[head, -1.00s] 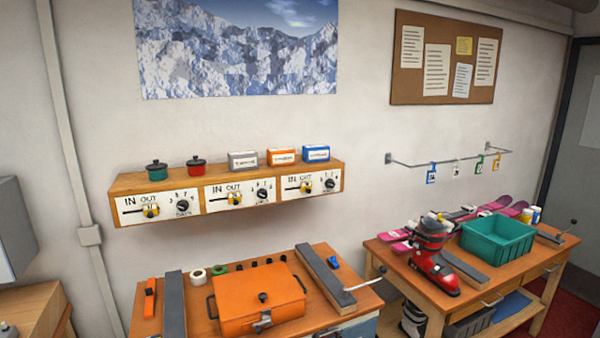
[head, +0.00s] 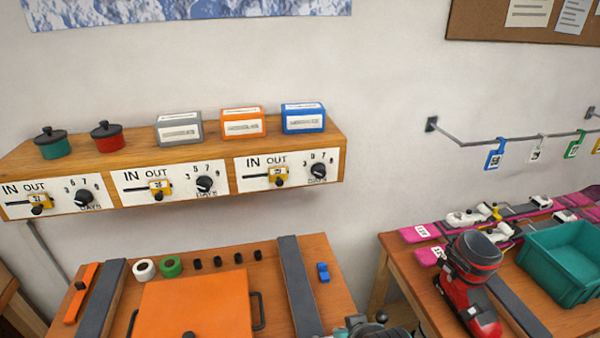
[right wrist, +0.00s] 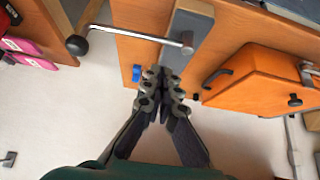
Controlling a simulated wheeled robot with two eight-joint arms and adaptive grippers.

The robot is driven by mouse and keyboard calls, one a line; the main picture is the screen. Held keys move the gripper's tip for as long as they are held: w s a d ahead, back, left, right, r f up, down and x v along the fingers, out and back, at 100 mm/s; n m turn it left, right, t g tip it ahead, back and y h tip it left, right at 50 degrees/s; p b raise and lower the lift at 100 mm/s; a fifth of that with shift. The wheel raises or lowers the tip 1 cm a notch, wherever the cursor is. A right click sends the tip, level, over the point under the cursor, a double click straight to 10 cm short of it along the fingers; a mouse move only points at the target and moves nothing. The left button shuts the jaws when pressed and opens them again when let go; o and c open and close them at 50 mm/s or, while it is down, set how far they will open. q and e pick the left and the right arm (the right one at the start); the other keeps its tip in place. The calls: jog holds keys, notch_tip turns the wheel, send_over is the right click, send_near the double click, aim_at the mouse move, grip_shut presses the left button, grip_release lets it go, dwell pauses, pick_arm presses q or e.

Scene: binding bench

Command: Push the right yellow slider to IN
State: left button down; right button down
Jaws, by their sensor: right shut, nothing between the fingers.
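The right yellow slider (head: 279,176) sits on the rightmost white panel (head: 242,180) of the wall shelf, under the OUT label at the right end of its dark slot. The IN label is to its left, and a black dial (head: 318,171) is to its right. My right gripper (head: 372,327) just shows at the bottom edge of the head view, below and to the right of the slider and well apart from it. In the right wrist view my right gripper (right wrist: 164,80) is shut and empty above the bench. The slider is not in that view. My left gripper is not in view.
Two similar yellow sliders (head: 160,190) (head: 40,204) are on the panels to the left. Pots and boxes (head: 303,118) stand on the shelf top. Below are the orange case (head: 195,305), a grey bar (head: 300,285) and a blue clip (head: 323,272). A hook rail (head: 465,144) is right of the shelf.

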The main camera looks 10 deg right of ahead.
jog(key=w+a+r+m+y+p, duration=0.2)
jog(key=w+r+m+y+p, duration=0.25)
jog(key=w+r+p, duration=0.65)
jog(key=w+d+r+m+t+y+p, duration=0.1)
jog(key=w+d+r+t+y+p, duration=0.1)
jog(key=r, duration=0.5)
jog(key=w+d+r+m+t+y+p, duration=0.1)
jog(key=w+d+r+t+y+p, duration=0.1)
jog(key=w+d+r, duration=0.4)
jog(key=w+y+p, duration=0.1)
jog(key=w+y, duration=0.1)
jog(key=shift+d+r+m+t+y+p, duration=0.3)
jog(key=shift+d+r+m+y+p, duration=0.05)
jog(key=shift+d+p, duration=0.05)
jog(key=shift+w, duration=0.1)
